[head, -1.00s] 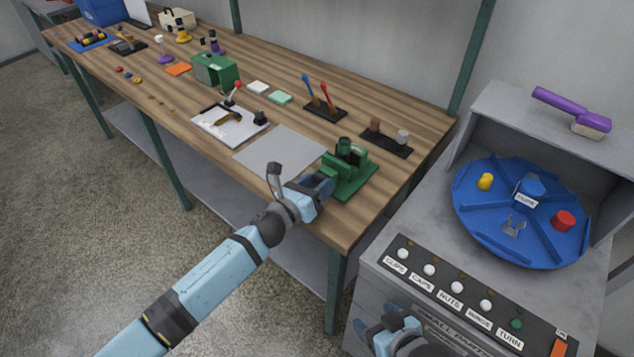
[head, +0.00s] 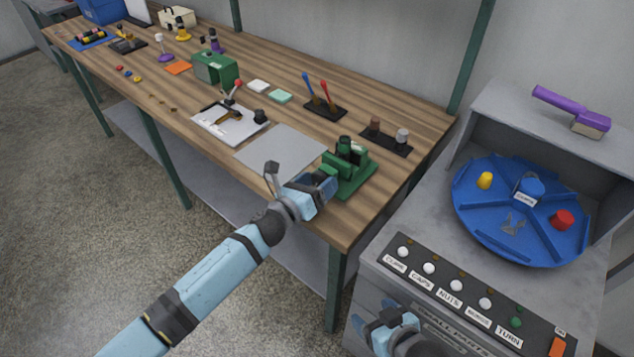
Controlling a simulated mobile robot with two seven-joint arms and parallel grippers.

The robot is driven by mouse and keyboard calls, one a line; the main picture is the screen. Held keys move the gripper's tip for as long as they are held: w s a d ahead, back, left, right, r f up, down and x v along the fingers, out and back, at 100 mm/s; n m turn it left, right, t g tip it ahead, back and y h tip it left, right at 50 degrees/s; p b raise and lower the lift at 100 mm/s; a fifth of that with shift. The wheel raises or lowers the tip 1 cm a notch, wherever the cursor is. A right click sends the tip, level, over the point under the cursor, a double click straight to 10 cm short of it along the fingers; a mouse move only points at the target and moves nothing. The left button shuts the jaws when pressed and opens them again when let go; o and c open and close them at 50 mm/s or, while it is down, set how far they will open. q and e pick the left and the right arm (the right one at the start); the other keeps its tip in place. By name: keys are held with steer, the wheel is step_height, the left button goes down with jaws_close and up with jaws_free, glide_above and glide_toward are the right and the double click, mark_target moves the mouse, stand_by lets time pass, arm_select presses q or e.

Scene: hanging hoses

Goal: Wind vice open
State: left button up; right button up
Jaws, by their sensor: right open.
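The green vice (head: 352,178) stands at the front right corner of the wooden bench. My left gripper (head: 326,184) is at the vice's front left end, where its screw side faces the bench edge. The fingers overlap the green part there, and the handle is hidden behind them. I cannot tell whether they are closed on it. The gap between the vice jaws is too small to make out. My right gripper (head: 376,322) is open and empty, low in front of the grey machine's button panel.
A grey mat (head: 281,150) lies left of the vice, with a white board (head: 229,124) beyond it. A black holder (head: 386,142) stands behind the vice. The grey machine with a blue turntable (head: 522,237) and button panel (head: 470,300) is at right.

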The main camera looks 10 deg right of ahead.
arm_select(q)
steer(key=v, duration=1.3)
steer(key=shift+s+a, duration=0.25)
steer(key=shift+a, duration=0.05)
